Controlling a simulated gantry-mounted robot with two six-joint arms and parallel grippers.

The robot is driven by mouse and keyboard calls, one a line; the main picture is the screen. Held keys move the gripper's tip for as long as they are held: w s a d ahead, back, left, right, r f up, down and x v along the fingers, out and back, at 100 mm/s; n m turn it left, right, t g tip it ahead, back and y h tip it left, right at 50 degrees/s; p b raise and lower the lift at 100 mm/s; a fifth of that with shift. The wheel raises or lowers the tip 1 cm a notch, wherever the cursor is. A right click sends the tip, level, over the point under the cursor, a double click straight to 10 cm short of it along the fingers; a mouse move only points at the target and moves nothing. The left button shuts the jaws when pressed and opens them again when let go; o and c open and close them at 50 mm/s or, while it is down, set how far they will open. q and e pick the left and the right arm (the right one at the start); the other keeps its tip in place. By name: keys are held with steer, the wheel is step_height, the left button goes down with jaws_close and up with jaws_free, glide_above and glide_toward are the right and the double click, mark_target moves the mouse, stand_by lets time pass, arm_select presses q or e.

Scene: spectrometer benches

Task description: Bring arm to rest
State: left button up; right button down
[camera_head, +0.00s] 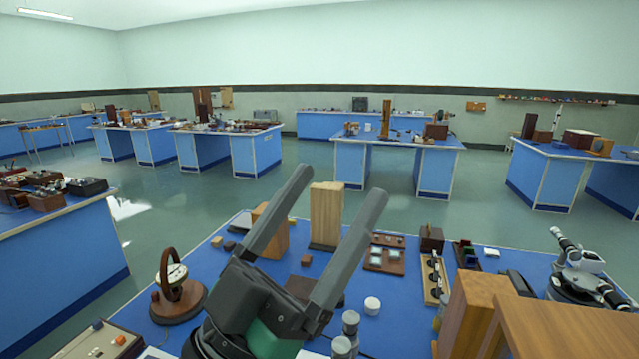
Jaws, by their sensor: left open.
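My left gripper (332,184) rises from the bottom middle of the head view, over the near blue bench (225,290). Its two long grey fingers are spread wide apart and point up and away. I see nothing held between them; a wooden block (326,215) shows behind the gap. My right gripper is not in view.
Wooden boxes (475,310) crowd the near right. Open green floor (180,205) separates this bench from others behind.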

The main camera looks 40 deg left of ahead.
arm_select(q)
steer(key=shift+t+h, duration=0.3)
steer(key=shift+t, duration=0.2)
steer(key=r, duration=0.1)
steer(key=s+d+r, duration=0.1)
steer(key=r, duration=0.1)
steer(key=s+r, duration=0.1)
steer(key=shift+s+d+r, duration=0.2)
steer(key=shift+d+r, duration=0.05)
step_height(320, 180, up, 36)
steer(key=p, duration=3.6)
steer(key=shift+f, duration=0.1)
